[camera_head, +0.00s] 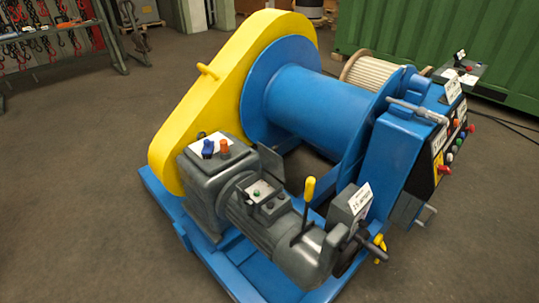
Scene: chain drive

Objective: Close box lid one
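A blue and yellow winch machine fills the middle of the head view, with a blue drum (310,108) and a yellow chain guard (215,100). Another grey box with a white label (352,204) stands at the motor's right end. I cannot tell which part is box lid one, or whether it is open or shut. My gripper is not in view.
A yellow-handled lever (308,190) stands up by the motor. The blue cabinet (390,145) carries a button panel (447,155) on its right side. A green container (440,45) stands behind, and a rack of chains (55,40) at the far left. The grey floor (75,190) is clear at left.

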